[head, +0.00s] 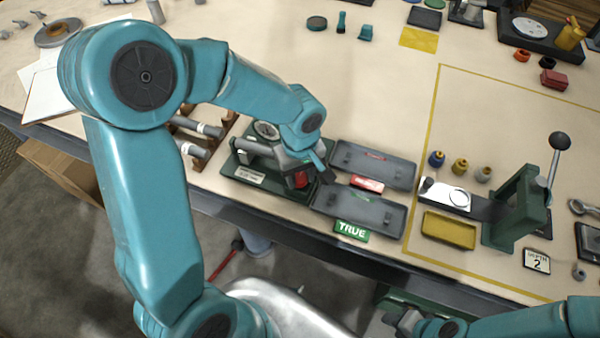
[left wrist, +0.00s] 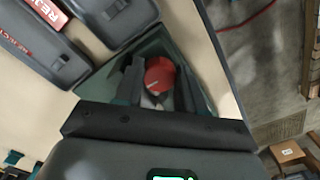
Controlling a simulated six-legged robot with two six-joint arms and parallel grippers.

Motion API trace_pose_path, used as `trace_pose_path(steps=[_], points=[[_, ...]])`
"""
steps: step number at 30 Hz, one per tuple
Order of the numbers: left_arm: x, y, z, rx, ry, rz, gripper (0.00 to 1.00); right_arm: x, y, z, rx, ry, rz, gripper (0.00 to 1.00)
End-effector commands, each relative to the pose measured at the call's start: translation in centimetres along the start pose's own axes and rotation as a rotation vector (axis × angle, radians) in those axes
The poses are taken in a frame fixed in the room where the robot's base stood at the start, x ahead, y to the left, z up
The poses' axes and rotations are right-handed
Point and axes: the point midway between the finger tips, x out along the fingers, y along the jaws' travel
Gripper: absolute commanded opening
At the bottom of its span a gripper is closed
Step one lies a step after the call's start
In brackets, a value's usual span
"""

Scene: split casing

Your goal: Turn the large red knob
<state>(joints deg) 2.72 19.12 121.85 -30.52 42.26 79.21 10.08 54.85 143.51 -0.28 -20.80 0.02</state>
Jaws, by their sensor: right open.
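The large red knob (head: 301,180) is on the front right of a green device with a dial (head: 265,130) and a white label. My left gripper (head: 318,172) is down at the knob, partly covering it. In the left wrist view the red knob (left wrist: 160,75) sits between the two dark fingers of my left gripper (left wrist: 160,90), one on each side and very close. Whether they touch it is not clear. My right gripper (head: 402,320) is open and low at the bottom edge of the head view, away from the knob.
Further right are a green lever press (head: 515,210), a yellow tray (head: 448,230) and small knobs. The table's front edge is close to the device.

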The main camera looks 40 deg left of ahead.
Motion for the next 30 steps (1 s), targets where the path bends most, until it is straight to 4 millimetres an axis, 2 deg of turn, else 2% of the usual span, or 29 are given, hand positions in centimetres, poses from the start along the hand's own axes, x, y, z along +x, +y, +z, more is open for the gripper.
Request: trace_pose_path(steps=[11,30], points=[[0.1,0.0,-0.1,0.086,0.002,0.0,0.09,0.4,0.2,0.0,0.0,0.0,0.0,0.43],[0.0,-0.2,-0.2,0.556,0.003,0.001,0.09,1.6,0.6,0.0,0.0,0.0,0.0,0.43]])
